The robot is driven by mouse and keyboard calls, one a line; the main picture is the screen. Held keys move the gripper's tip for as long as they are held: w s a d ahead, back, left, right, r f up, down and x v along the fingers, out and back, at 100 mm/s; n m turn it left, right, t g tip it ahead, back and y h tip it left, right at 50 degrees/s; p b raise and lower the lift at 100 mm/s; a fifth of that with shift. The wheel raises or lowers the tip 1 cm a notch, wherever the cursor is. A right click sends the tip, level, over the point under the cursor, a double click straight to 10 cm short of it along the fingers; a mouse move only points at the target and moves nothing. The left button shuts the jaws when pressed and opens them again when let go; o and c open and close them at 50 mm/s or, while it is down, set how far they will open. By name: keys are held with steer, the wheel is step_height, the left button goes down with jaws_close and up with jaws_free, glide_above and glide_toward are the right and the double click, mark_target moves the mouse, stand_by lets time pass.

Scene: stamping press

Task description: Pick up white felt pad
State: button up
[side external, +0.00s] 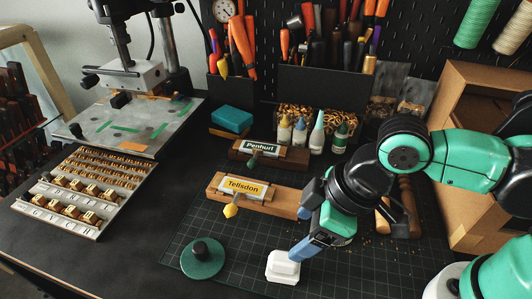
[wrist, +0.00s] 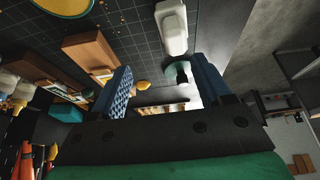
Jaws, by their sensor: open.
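The white felt pad (side external: 283,266) is a small white block with a raised top, on the dark cutting mat (side external: 225,262) near its front edge. My gripper (side external: 297,252) is just above and behind the pad, pointing down toward it. In the wrist view the pad (wrist: 171,27) lies beyond the fingertips, between the lines of the two blue fingers. My gripper (wrist: 162,62) is open, with nothing between the fingers. Whether a fingertip touches the pad cannot be told.
Behind are the wooden "Tellsdon" holder (side external: 268,203) with a yellow knob and the "Penhurl" holder (side external: 285,160). A type tray (side external: 75,195) lies left. A cardboard box (side external: 470,215) stands right.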

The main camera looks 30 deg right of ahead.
mark_target(286, 257)
steer(key=shift+s+a+f+n+g, duration=0.35)
steer(key=shift+s+a+n, duration=0.2)
steer(key=shift+a, duration=0.15)
steer(key=shift+x, duration=2.7)
jaws_close()
